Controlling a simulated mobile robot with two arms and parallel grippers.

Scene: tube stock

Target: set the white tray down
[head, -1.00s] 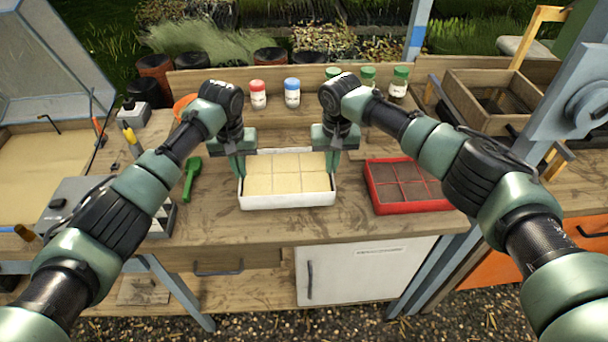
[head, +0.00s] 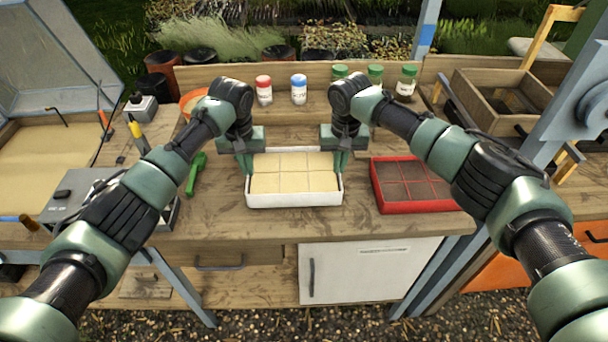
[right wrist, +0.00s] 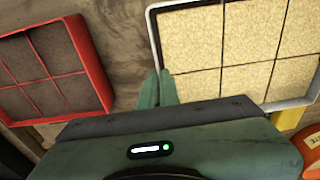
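The white tray (head: 295,200), filled with pale tan square blocks of material, is level at the middle of the workbench (head: 290,228). In the head view I cannot tell whether its underside touches the bench top. My left gripper (head: 244,164) is at its left end and my right gripper (head: 341,162) at its right end, both pointing down. Each appears shut on the end wall. In the right wrist view the fingers (right wrist: 160,88) are close together at the rim of the white tray (right wrist: 156,40).
A red tray (head: 376,190) of dark soil cells lies just right of the white tray. A green scoop (head: 195,175) and a grey box (head: 75,195) are to the left. Several capped bottles (head: 299,90) stand on the back shelf. Bare bench lies in front.

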